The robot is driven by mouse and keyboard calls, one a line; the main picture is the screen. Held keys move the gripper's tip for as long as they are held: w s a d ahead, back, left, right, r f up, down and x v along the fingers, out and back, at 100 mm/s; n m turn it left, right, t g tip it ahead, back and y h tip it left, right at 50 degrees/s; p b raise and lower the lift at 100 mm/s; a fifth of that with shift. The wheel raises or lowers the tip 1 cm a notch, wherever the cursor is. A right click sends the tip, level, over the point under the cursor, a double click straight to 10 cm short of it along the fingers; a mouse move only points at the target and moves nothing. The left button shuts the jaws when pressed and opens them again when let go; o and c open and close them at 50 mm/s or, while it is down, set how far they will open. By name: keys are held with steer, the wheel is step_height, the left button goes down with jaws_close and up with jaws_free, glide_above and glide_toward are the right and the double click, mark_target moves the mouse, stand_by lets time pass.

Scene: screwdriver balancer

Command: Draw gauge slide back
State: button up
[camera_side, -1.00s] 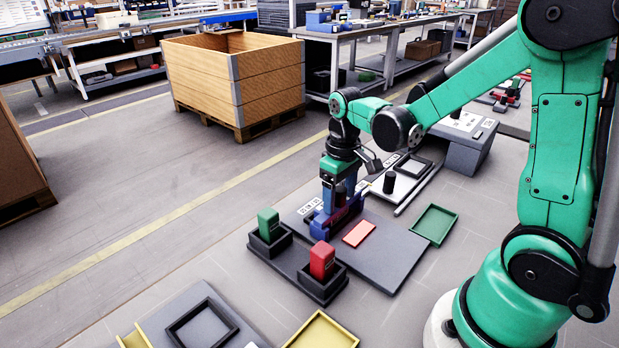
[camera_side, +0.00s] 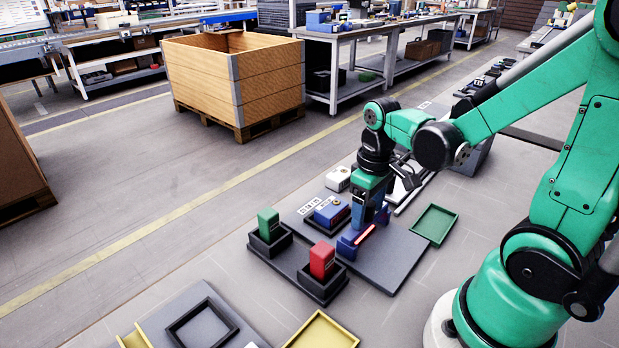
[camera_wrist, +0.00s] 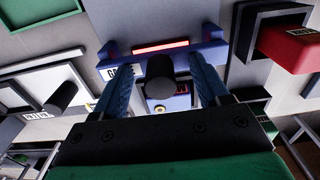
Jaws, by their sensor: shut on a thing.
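The gauge slide (camera_side: 347,246) is a blue, frame-like piece on the dark plate, and it also shows in the wrist view (camera_wrist: 205,52). My gripper (camera_side: 366,222) points down at it and is shut on its upright black round handle (camera_wrist: 160,72), between the two blue fingers. The exact contact is hard to see. The slide stands over the red pad, which shows as a bright red strip (camera_side: 365,235) through it. A blue block (camera_side: 331,211) with a pale label sits in a dark nest on the plate, left of my gripper and apart from the slide.
A green block (camera_side: 268,225) and a red block (camera_side: 322,262) stand in dark holders along the plate's front left. An empty green tray (camera_side: 434,224) lies to the right. A white block (camera_side: 338,179) is behind. The dark plate (camera_side: 393,262) is bare at front right.

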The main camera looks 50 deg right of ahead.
steer(key=shift+s+f, duration=0.2)
steer(key=shift+s, duration=2.75)
steer(key=o, duration=0.8)
steer(key=shift+r, duration=0.1)
step_height(320, 180, up, 7)
steer(key=shift+f, duration=0.1)
steer(key=shift+w, duration=0.1)
